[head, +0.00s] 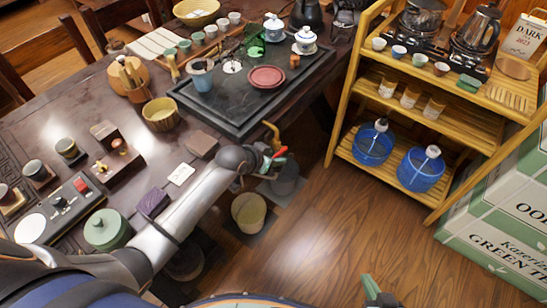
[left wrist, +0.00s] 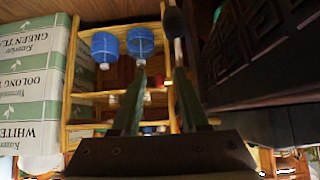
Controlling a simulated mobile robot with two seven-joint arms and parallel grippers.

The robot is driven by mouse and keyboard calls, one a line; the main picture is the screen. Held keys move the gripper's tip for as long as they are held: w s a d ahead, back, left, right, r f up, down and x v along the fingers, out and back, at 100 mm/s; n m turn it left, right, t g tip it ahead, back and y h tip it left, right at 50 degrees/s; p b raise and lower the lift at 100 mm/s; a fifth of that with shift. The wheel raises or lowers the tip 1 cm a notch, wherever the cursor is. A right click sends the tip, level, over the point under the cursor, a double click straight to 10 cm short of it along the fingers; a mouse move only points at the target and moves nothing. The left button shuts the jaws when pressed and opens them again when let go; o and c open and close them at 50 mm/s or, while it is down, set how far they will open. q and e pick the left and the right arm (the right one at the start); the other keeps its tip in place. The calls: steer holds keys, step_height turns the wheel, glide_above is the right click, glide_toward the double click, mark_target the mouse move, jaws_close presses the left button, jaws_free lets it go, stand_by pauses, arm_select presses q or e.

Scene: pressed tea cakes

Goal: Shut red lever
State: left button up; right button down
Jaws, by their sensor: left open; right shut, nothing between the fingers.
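A brass tap (head: 271,130) stands at the table's near right edge, and a small red lever (head: 280,152) shows just below it in the head view. My left gripper (head: 272,160) is right beside the lever, its green fingers partly hidden by the wrist. In the left wrist view the left gripper (left wrist: 160,88) is open, with a small red patch between its fingers; I cannot tell whether that is the lever. Contact with the lever cannot be made out. My right gripper (head: 374,287) is shut and empty, low over the floor.
The dark table (head: 215,115) holds a tea tray (head: 220,118), a green lidded pot (head: 107,230) and several boxes. Bins (head: 248,212) stand on the floor below the tap. A wooden shelf (head: 432,205) with blue buckets (head: 372,146) stands right. Open floor lies between.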

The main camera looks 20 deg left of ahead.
arm_select(q)
jaws_close()
stand_by(0.3)
steer(key=shift+f, duration=0.1)
